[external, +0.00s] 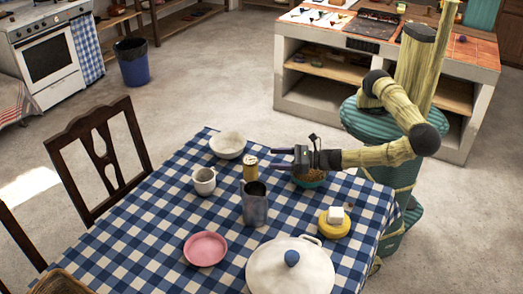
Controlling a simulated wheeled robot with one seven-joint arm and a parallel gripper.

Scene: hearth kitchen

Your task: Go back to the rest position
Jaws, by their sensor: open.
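My gripper (284,160) is open and empty. It points left above the table (168,240), which has a blue and white checked cloth. A teal bowl (313,184) with brown contents is just below the gripper and partly hidden by it. A can (250,168) with a light top stands just left of the fingertips; I cannot tell whether they touch it. My arm reaches in from the right, stretched low over the table edge.
Near the gripper stand a grey metal pitcher (256,206), white mug (204,181), white bowl (227,145) and yellow dish (333,225) with a white block. A pink plate (205,249) and lidded white pot (290,270) are in front. A chair (97,155) stands left.

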